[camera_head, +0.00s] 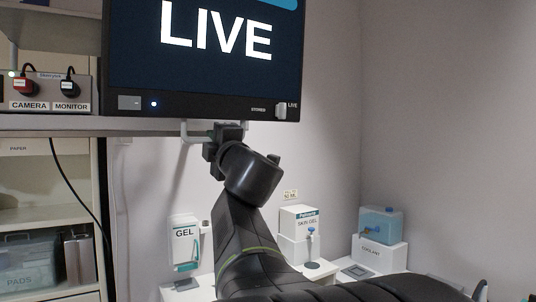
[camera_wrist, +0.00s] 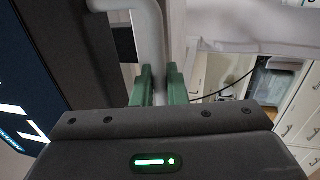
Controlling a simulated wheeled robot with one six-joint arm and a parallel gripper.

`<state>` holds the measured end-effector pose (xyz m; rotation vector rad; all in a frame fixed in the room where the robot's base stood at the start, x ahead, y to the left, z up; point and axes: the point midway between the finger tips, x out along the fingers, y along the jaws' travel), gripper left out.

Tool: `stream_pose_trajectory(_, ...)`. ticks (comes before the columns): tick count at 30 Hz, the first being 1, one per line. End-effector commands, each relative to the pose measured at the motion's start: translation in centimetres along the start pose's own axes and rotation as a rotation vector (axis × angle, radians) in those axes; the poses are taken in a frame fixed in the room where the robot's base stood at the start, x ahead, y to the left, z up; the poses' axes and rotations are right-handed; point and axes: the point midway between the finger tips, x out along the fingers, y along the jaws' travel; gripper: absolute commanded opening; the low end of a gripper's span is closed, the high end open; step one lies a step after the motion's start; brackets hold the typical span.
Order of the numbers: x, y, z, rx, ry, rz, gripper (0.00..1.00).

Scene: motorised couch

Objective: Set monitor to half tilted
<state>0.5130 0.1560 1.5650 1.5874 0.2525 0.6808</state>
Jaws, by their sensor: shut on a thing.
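The monitor (camera_head: 205,75) hangs at the top of the head view, its dark screen reading "LIVE" and its upper part cut off. A pale grey bar handle (camera_head: 188,133) runs beneath its lower edge. My gripper (camera_head: 222,132) is at this handle, below the middle of the monitor. In the wrist view, the two green fingers of my gripper (camera_wrist: 158,82) are shut on the handle (camera_wrist: 151,32), one on each side. The screen (camera_wrist: 22,95) shows at the left of that view. The monitor's exact tilt is hard to judge.
A box with CAMERA and MONITOR plugs (camera_head: 48,92) sits on a shelf at left, above a PADS bin (camera_head: 30,262). A GEL dispenser (camera_head: 184,243), a SKIN GEL box (camera_head: 300,235) and a blue COOLANT tank (camera_head: 381,224) stand lower down. The wall at right is bare.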

Motion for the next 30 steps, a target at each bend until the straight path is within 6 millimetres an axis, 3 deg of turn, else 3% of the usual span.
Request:
stream_pose_trajectory(6,1.8,-0.5,-0.1,0.001,0.002,0.011,0.0)
stream_pose_trajectory(15,1.9,-0.5,-0.1,0.0,0.001,0.01,0.0)
stream_pose_trajectory(16,1.9,-0.5,-0.1,0.0,0.001,0.01,0.14)
stream_pose_trajectory(18,1.9,-0.5,0.0,0.001,0.001,0.01,0.28)
stream_pose_trajectory(30,1.8,-0.6,-0.1,0.001,0.0,0.01,0.3)
